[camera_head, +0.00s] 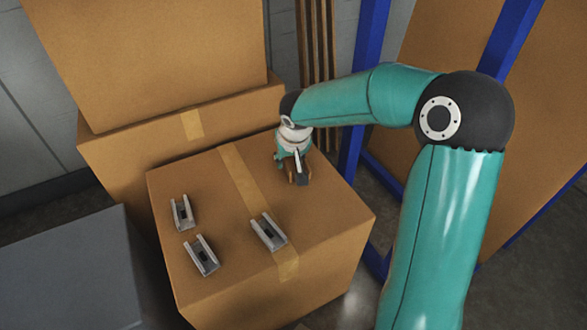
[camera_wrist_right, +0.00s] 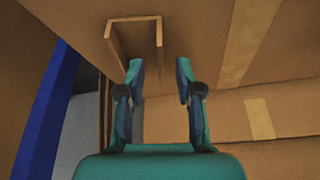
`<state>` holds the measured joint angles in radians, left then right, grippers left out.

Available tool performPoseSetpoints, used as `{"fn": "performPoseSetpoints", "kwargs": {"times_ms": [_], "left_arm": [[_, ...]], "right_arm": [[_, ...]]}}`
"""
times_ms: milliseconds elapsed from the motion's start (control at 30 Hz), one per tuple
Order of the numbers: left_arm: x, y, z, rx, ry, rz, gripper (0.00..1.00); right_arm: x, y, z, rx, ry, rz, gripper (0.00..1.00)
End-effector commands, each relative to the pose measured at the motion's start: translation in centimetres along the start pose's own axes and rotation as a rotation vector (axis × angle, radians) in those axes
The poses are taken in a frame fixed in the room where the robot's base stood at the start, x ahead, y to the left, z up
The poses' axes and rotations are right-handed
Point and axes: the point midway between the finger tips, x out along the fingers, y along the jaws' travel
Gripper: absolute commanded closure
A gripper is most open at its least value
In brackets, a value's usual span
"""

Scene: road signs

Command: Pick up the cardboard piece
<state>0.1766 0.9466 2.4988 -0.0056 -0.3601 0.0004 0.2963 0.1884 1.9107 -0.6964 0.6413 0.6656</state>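The cardboard piece (camera_wrist_right: 137,38) is a small brown U-shaped channel. In the right wrist view it stands on the top of a cardboard box, just ahead of my right gripper (camera_wrist_right: 159,67). The two fingers are apart, with nothing visible between their tips. The piece lies a little left of the middle of the gap, beyond the left fingertip. In the head view my right gripper (camera_head: 297,172) points down at the far right part of the box top and mostly hides the piece. My left gripper is not in view.
Several grey metal brackets, one of them near the tape (camera_head: 268,232), sit on the box top (camera_head: 215,180). Larger boxes (camera_head: 150,50) are stacked behind. A blue frame (camera_head: 365,80) stands to the right. A grey block (camera_head: 65,270) is at the left.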

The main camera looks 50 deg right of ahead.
Motion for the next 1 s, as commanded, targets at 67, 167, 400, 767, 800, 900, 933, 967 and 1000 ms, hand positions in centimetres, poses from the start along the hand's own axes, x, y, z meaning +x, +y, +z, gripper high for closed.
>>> {"fn": "performPoseSetpoints", "kwargs": {"times_ms": [67,167,400,767,800,900,933,967,1000], "left_arm": [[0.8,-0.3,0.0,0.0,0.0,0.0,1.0],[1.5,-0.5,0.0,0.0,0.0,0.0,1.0],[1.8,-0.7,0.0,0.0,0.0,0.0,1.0],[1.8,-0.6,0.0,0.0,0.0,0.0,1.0],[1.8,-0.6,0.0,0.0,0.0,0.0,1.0],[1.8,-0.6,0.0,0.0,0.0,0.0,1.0],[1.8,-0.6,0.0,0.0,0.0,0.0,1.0],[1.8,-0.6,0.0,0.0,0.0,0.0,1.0],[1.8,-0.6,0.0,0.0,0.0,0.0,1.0]], "right_arm": [[1.4,0.0,0.1,0.0,-0.002,0.001,0.65],[3.0,-0.1,-0.1,0.0,-0.002,0.0,0.65],[4.5,0.0,-0.3,0.0,0.001,0.0,0.65],[4.4,0.0,-0.3,0.0,0.0,0.0,1.0],[4.4,0.0,-0.3,0.0,0.0,0.0,1.0],[4.4,0.0,-0.3,0.0,0.0,0.0,1.0],[4.4,0.0,-0.3,0.0,0.0,0.0,1.0],[4.4,0.0,-0.3,0.0,0.0,0.0,1.0],[4.4,0.0,-0.3,0.0,0.0,0.0,1.0]]}}
